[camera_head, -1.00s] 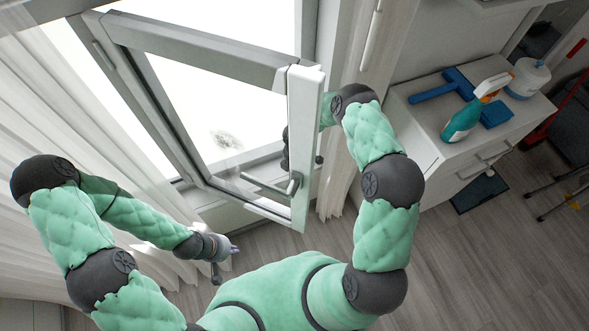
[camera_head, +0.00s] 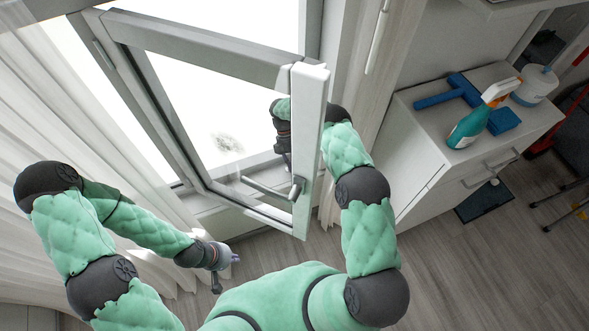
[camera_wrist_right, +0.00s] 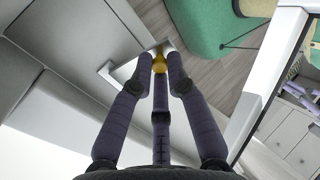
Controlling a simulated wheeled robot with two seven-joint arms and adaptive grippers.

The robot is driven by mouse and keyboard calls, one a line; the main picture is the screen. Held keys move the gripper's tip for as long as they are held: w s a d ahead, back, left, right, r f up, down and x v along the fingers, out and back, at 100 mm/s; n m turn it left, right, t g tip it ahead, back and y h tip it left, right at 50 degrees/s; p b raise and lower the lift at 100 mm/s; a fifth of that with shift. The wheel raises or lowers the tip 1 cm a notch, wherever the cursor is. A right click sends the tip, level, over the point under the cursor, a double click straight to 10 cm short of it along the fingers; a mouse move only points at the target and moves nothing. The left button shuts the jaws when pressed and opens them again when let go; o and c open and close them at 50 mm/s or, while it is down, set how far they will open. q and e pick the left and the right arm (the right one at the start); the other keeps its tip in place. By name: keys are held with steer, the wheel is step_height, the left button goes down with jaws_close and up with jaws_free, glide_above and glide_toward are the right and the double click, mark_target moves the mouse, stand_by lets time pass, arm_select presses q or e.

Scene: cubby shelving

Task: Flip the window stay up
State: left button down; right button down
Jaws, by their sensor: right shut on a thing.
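The open window sash (camera_head: 308,140) stands in the middle of the head view, with a lever handle (camera_head: 270,190) on its edge. My right arm reaches behind the sash, and its gripper is partly hidden by the frame there. In the right wrist view my right gripper (camera_wrist_right: 160,66) is shut on a small brass-coloured end piece. This appears to be part of the window stay (camera_wrist_right: 122,72), a pale bar beside the fingertips at the window frame. In the head view my left gripper (camera_head: 228,260) hangs low at left, away from the window; its finger opening is unclear.
A white curtain (camera_head: 45,200) hangs at left. At right a white cabinet (camera_head: 425,140) holds a spray bottle (camera_head: 470,125), a blue squeegee (camera_head: 440,99) and a white tub (camera_head: 534,86).

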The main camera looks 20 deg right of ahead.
steer(key=shift+w+r+g, duration=0.1)
steer(key=shift+w+g, duration=0.15)
steer(key=shift+g, duration=0.15)
stand_by(0.4)
steer(key=c, duration=1.2)
jaws_free()
step_height(320, 180, up, 10)
